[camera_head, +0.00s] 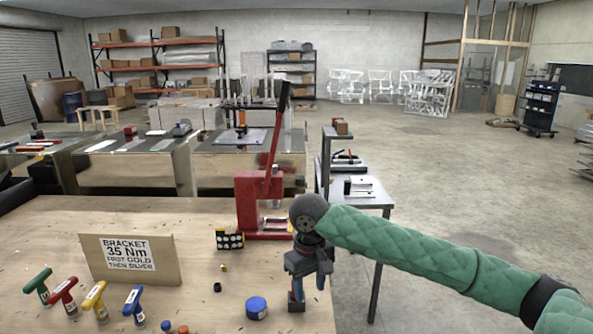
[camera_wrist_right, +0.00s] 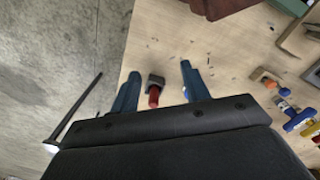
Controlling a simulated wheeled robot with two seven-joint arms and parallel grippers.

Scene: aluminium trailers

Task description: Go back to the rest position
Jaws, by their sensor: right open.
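My right gripper (camera_head: 297,297) hangs over the right edge of the wooden table, its jaws pointing down, with my green-sleeved arm coming in from the right. In the right wrist view its two blue fingers (camera_wrist_right: 160,82) stand wide apart. A small dark block with a red cylinder (camera_wrist_right: 154,93) shows between them in that view, with space on both sides. I cannot tell how far below the fingers it lies. In the head view the gripper hides that spot. My left gripper is in neither view.
A red lever press (camera_head: 250,200) stands behind the gripper. The bracket sign (camera_head: 130,258), several coloured T-handle tools (camera_head: 95,300) and a blue-lidded jar (camera_head: 257,308) stand on the wooden table (camera_head: 200,285). A grey side table (camera_head: 355,198) is behind; open floor (camera_head: 480,190) lies right.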

